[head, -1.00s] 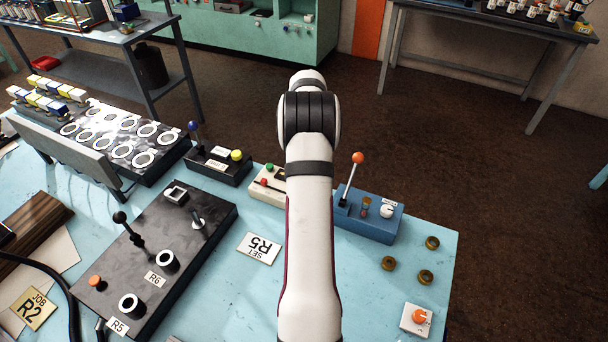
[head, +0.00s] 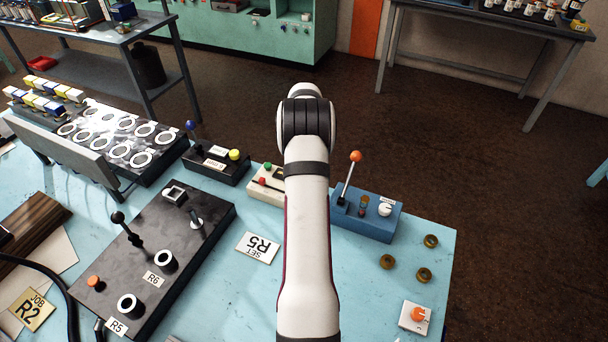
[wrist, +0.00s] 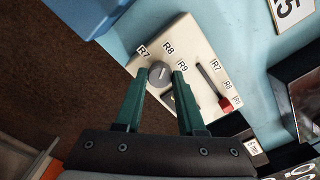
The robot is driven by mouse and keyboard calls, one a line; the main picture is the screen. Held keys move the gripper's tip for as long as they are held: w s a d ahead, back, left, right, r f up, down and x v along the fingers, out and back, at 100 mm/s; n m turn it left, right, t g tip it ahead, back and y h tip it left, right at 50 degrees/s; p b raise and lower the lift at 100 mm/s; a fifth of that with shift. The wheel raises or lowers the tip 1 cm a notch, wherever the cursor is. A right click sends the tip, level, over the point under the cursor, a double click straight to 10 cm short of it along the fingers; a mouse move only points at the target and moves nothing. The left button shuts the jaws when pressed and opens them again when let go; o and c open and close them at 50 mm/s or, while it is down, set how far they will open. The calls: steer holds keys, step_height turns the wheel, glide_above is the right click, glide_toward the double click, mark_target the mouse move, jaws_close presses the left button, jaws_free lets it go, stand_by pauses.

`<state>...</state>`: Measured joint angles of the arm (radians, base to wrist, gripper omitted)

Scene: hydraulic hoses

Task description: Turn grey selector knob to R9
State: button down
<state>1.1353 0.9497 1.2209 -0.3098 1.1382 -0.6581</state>
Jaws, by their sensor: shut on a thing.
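The grey selector knob (wrist: 160,73) is round and sits on a cream control box (wrist: 195,45). Labels R7, R8 and R9 (wrist: 182,65) are set around it. My gripper (wrist: 158,76) has its two green fingers on either side of the knob and is shut on it. The knob's pale mark is small, and I cannot tell for sure which label it points at. In the head view the cream box (head: 262,193) shows only in part; my arm hides the knob and gripper.
A blue box (head: 367,215) with an orange-tipped lever stands to the right. A black box (head: 215,166) stands to the left. A card marked SET R5 (head: 257,248) lies in front.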

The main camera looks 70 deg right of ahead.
steer(key=shift+m, duration=0.3)
steer(key=m, duration=1.1)
steer(key=shift+m, duration=0.3)
stand_by(0.5)
steer(key=c, duration=0.5)
jaws_free()
step_height(320, 180, up, 16)
steer(key=shift+f, duration=0.1)
